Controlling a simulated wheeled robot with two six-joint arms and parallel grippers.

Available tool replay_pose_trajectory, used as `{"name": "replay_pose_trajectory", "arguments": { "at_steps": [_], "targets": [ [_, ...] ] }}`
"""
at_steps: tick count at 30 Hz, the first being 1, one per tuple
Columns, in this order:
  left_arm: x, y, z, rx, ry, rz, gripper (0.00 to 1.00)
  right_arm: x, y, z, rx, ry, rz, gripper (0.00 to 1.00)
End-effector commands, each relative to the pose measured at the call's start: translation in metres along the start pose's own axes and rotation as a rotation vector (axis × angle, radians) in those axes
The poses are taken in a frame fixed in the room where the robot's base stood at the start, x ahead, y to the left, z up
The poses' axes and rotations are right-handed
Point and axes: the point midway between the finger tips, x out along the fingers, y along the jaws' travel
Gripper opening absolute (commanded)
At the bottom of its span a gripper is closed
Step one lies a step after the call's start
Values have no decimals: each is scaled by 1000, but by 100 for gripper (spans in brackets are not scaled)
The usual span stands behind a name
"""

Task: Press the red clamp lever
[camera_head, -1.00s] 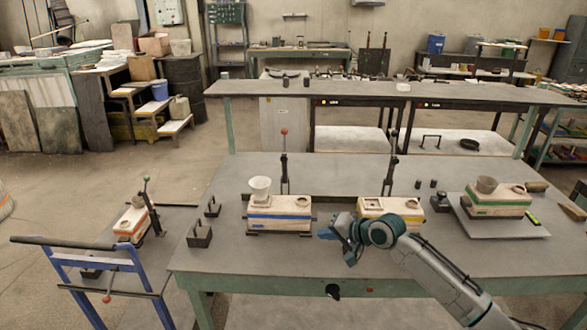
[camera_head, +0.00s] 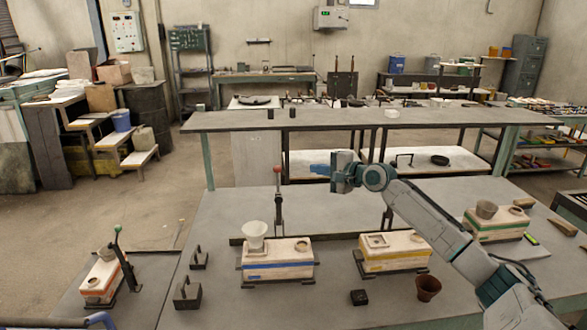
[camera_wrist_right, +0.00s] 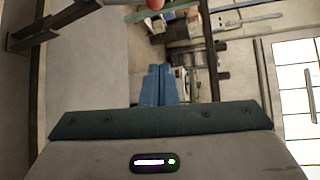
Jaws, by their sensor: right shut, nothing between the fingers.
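The red clamp lever (camera_head: 277,175) stands upright behind the mould with the blue stripe (camera_head: 278,259), its red knob at the top. My right gripper (camera_head: 316,169) is raised over the table, to the right of the knob in the picture. Its blue fingers point left towards the lever and are shut and empty. In the right wrist view the shut fingers (camera_wrist_right: 159,84) show in the middle, and the red knob (camera_wrist_right: 155,4) is at the top edge, apart from them. My left gripper is not in view.
A white funnel-like cup (camera_head: 254,236) sits on the blue-striped mould. A yellow-striped mould (camera_head: 394,253) stands to its right, and a brown cup (camera_head: 428,288) lies nearer. A green-knobbed lever (camera_head: 120,255) stands at the left. A long bench (camera_head: 350,119) is behind.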

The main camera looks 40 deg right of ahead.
Motion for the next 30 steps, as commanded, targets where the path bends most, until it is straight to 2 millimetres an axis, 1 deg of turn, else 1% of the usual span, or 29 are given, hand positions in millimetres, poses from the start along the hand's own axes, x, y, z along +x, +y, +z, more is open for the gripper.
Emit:
{"name": "replay_pose_trajectory", "arguments": {
  "at_steps": [2, 5, 7, 9, 10, 13, 19, 23, 26, 30],
  "targets": [
    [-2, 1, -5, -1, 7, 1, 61, 3, -1, 0, 2, 0, -1, 0],
    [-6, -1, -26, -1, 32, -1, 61, 11, -2, 0, 5, 0, -4, 0],
    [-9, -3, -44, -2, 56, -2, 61, 19, -2, 1, 5, -1, -3, 0],
    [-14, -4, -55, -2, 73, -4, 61, 29, -3, 2, 6, -2, -3, 0],
    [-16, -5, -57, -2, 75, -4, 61, 34, -3, 1, 8, -2, -4, 0],
    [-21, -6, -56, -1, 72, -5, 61, 49, -4, 2, 6, -2, -3, 0],
    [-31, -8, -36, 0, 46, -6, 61, 80, -3, 2, 6, -2, -1, 0],
    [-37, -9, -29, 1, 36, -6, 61, 99, -3, 2, 6, -2, -1, 0],
    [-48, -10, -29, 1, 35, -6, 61, 95, -3, 13, -3, -2, 3, 0],
    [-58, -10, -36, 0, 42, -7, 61, 90, -2, 27, -2, -1, 3, 0]
  ]
}}
